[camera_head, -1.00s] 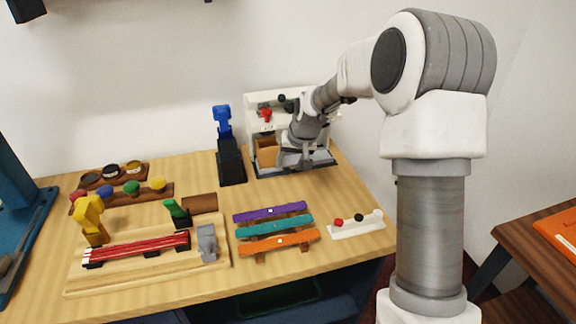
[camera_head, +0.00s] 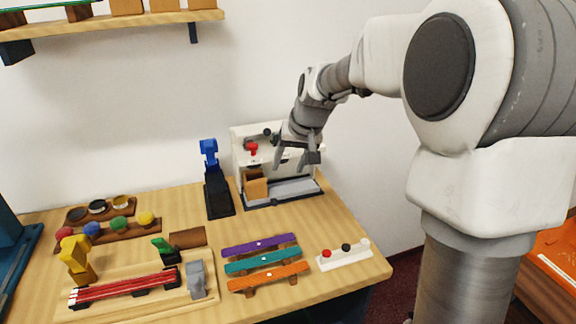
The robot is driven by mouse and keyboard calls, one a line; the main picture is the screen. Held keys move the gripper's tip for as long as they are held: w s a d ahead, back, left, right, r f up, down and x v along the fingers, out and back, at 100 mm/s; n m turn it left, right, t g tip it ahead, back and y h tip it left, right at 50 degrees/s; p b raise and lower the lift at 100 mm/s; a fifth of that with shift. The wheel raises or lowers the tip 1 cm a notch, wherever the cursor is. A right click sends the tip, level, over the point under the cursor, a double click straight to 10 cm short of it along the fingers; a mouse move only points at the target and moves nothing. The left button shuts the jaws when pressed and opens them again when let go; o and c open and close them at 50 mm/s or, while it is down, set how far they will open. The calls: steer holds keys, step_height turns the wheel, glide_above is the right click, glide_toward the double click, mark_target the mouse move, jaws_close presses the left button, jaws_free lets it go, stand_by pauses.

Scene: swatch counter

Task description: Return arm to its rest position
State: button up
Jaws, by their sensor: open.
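My gripper (camera_head: 296,160) hangs in the air in front of the white machine (camera_head: 240,150) at the back right of the counter. Its jaws are open and I see nothing between them. The gripper covers part of the machine's front panel. A brown block (camera_head: 256,188) sits in the machine's lower opening, left of and below the gripper, apart from it. My arm reaches in from the right side of the view.
A black stand with a blue top (camera_head: 210,150) is left of the machine. Purple (camera_head: 258,245), teal (camera_head: 262,261) and orange (camera_head: 268,277) strips lie in front. A white button bar (camera_head: 343,254) is near the right edge. A shelf (camera_head: 110,25) hangs upper left.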

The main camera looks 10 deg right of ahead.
steer(key=s+r+h+p, duration=0.1)
steer(key=s+r+p, duration=0.2)
steer(key=s, duration=1.2)
steer(key=s+r+n+t+p, duration=0.1)
steer(key=s+r+p, duration=0.2)
steer(key=s+r, duration=0.4)
steer(key=s, duration=0.7)
steer(key=shift+s+d+r+h, duration=0.15)
steer(key=shift+s+r+h, duration=0.05)
steer(key=shift+s+h, duration=0.2)
